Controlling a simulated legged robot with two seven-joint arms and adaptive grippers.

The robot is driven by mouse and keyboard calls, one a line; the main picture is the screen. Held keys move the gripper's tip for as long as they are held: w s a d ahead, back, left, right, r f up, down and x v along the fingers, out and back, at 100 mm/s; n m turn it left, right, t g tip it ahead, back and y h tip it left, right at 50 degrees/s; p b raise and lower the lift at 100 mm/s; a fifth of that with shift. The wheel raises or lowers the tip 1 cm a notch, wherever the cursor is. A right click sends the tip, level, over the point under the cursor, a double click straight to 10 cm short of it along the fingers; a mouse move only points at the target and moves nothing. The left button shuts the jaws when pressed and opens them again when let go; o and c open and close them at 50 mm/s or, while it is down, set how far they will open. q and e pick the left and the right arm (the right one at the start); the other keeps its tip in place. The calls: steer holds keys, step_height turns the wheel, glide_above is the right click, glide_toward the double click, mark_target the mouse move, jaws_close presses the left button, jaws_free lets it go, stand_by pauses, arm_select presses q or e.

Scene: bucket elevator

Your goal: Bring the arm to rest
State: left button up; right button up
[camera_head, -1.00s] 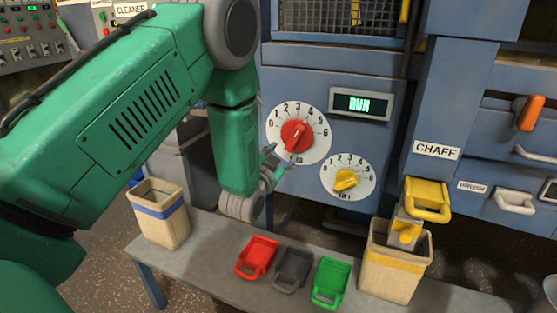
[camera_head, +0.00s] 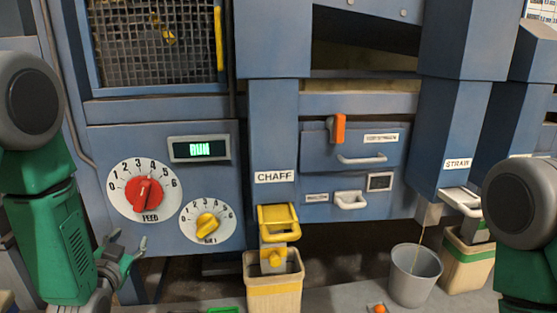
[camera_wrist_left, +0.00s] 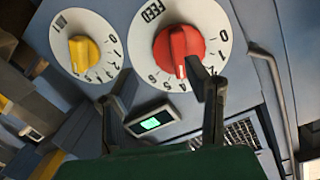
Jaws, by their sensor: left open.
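My left gripper (camera_head: 125,258) is open and empty, just below the red feed knob (camera_head: 144,193) in the head view. Its fingers (camera_wrist_left: 160,105) stand apart in the left wrist view, with nothing between them. One fingertip overlaps the red knob (camera_wrist_left: 180,50) there; I cannot tell whether it touches. The white feed dial (camera_head: 120,180) and the smaller dial with a yellow knob (camera_head: 207,224) are on the blue panel. The yellow knob also shows in the left wrist view (camera_wrist_left: 84,54).
A display (camera_head: 199,149) reads RUN. A bin with a yellow band (camera_head: 274,292) stands under the yellow chaff gate (camera_head: 278,222). A grey bucket (camera_head: 414,275) and a green-banded bin (camera_head: 466,262) stand to the right. An orange ball (camera_head: 379,308) lies near the bottom edge.

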arm_select(q)
steer(key=s+d+f+g+h, duration=0.1)
steer(key=s+d+f+g, duration=0.25)
steer(key=s+f, duration=0.5)
steer(key=s+d+f+g+h, duration=0.25)
steer(key=s+f+g, duration=0.35)
steer(key=f, duration=0.4)
steer(key=s+d+f+g, duration=0.2)
steer(key=s+f+g, duration=0.1)
steer(key=s, duration=0.7)
steer(key=s+d+f+n+g, duration=0.1)
steer(key=s+d+f+g, duration=0.1)
steer(key=s, duration=0.9)
steer(key=shift+d+f+n+g, duration=0.3)
steer(key=shift+d+f+g, duration=0.1)
steer(key=shift+d+g, duration=0.25)
